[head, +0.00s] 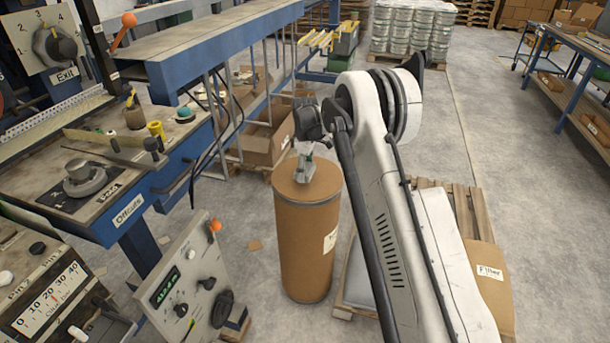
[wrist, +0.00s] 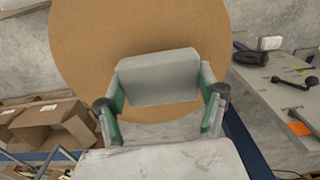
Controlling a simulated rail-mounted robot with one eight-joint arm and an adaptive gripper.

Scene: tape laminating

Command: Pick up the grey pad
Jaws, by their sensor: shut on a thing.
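The grey pad (wrist: 158,78) is a plain, light grey block in the wrist view. It sits between the two green-and-grey fingers of my gripper (wrist: 160,98), which are shut on its left and right sides. The brown round top of a drum (wrist: 75,45) lies behind the pad. In the head view my gripper (head: 305,170) is just above the drum's lid (head: 325,190), and the pad is too small there to make out clearly. I cannot tell whether the pad still touches the lid.
A workbench marked "Offcuts" (head: 130,208) and a control panel (head: 185,280) with an orange knob stand to the left. Cardboard boxes (head: 262,145) lie behind the drum. A pallet with a sack and a box labelled "Filler" (head: 487,285) is at right.

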